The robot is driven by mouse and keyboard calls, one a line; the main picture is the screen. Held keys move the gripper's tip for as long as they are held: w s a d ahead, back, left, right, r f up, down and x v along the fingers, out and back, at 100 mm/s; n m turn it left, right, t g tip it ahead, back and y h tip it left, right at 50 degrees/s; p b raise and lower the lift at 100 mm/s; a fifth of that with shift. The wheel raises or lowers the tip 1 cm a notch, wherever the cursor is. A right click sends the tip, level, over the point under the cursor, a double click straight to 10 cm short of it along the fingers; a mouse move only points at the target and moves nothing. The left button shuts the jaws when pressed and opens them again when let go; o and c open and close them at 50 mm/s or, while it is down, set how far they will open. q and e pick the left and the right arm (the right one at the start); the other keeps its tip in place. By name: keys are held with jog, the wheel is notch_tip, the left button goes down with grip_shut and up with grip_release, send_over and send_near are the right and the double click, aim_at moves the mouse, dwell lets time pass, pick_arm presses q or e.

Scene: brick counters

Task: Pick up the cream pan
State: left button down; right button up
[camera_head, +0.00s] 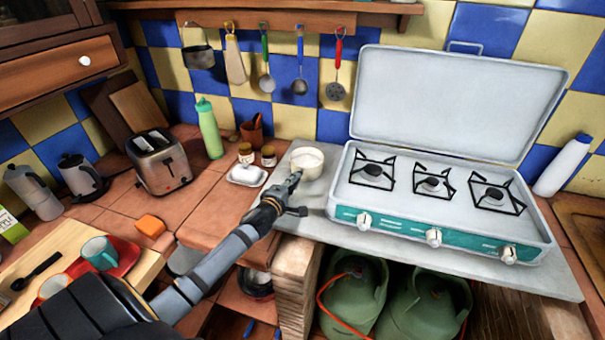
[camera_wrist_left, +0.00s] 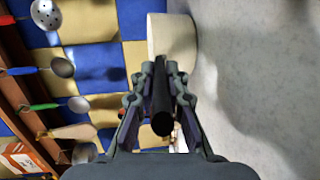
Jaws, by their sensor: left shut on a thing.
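The cream pan (camera_head: 308,168) is left of the stove, over the grey slab, and looks upright. In the left wrist view the pan's pale side (camera_wrist_left: 172,36) shows beyond the fingers, with its dark handle (camera_wrist_left: 162,108) running between them. My left gripper (camera_head: 287,188) reaches in from the lower left and is shut on the handle; the wrist view shows its fingers (camera_wrist_left: 162,84) on both sides. I cannot tell whether the pan's base touches the slab. My right gripper is not in view.
The open camping stove (camera_head: 440,195) stands close on the pan's right. A white butter dish (camera_head: 247,175) and small jars (camera_head: 268,156) stand to its left. Utensils (camera_head: 299,86) hang on the tiled wall behind. Green gas bottles (camera_head: 352,300) are below the slab (camera_head: 350,236).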

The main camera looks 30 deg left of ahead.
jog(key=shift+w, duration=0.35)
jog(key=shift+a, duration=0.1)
pick_arm(q)
jog(key=shift+r, duration=0.25)
notch_tip(320, 180, up, 3)
jog(key=shift+w+f+b, duration=0.1)
jog(key=shift+f+b, duration=0.05)
jog(key=shift+b, duration=0.2)
jog(key=s+d+r+b, duration=0.2)
jog(key=s+d+r, duration=0.1)
jog(key=d+r, duration=0.7)
jog(key=d, duration=0.3)
jog(key=shift+d, duration=0.3)
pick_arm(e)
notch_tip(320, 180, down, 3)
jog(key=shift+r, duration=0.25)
